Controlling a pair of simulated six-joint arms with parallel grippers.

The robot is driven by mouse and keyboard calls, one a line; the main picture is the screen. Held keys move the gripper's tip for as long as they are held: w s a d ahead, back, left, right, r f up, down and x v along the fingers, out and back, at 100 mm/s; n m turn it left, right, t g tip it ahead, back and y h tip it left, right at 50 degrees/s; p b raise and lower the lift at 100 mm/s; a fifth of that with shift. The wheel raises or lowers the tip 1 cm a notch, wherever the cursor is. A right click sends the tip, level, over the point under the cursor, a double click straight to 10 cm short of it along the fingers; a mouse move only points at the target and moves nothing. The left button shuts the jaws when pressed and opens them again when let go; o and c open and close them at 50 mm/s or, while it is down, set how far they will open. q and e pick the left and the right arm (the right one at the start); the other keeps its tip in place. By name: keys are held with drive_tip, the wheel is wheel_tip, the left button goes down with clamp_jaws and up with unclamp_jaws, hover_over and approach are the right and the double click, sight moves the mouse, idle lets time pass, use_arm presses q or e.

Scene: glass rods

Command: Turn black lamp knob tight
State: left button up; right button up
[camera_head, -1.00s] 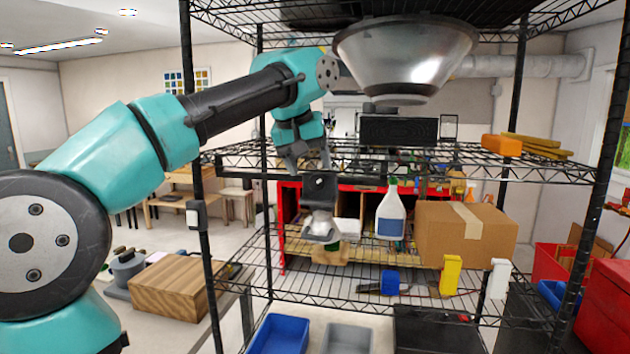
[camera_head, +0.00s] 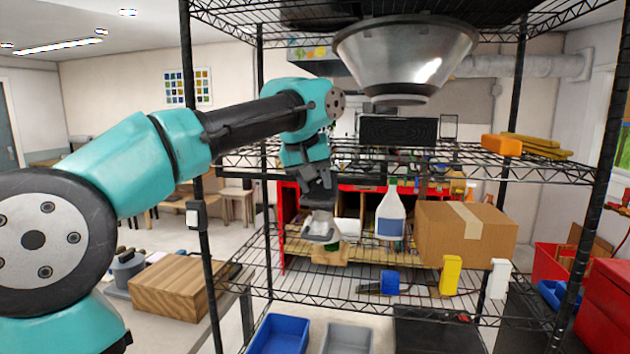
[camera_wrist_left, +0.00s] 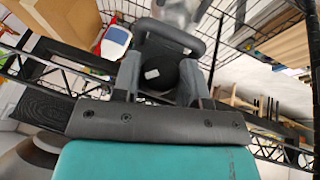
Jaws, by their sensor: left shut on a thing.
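The black lamp knob (camera_wrist_left: 163,76) shows in the left wrist view as a dark round shape with a white mark, between my two grey fingers. My left gripper (camera_wrist_left: 160,80) is shut on it. In the head view, my left gripper (camera_head: 318,186) points down in front of the lamp's black bracket and hides the knob. The grey lamp head (camera_head: 321,228) hangs just below my fingers, above the lower wire shelf. Its pale end also shows at the top of the left wrist view (camera_wrist_left: 178,10). My right gripper is in neither view.
The wire shelf (camera_head: 480,170) runs close beside my left wrist. A white spray bottle (camera_head: 390,215) and a cardboard box (camera_head: 465,235) stand to the right of the lamp. A large metal hood (camera_head: 405,55) hangs above. Open room lies left of the rack.

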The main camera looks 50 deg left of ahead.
use_arm(q)
drive_tip(key=c, duration=0.3)
drive_tip(key=shift+y, duration=0.3)
drive_tip(key=m+g+y, duration=0.1)
drive_tip(key=g+y, duration=0.1)
drive_tip(key=y, duration=0.1)
drive_tip(key=shift+w+d, duration=0.15)
drive_tip(key=shift+m+g+y, duration=0.4)
drive_tip(key=shift+g+y, duration=0.6)
drive_tip(key=shift+y, duration=0.5)
drive_tip(key=o, duration=0.9)
drive_tip(key=shift+d, duration=0.1)
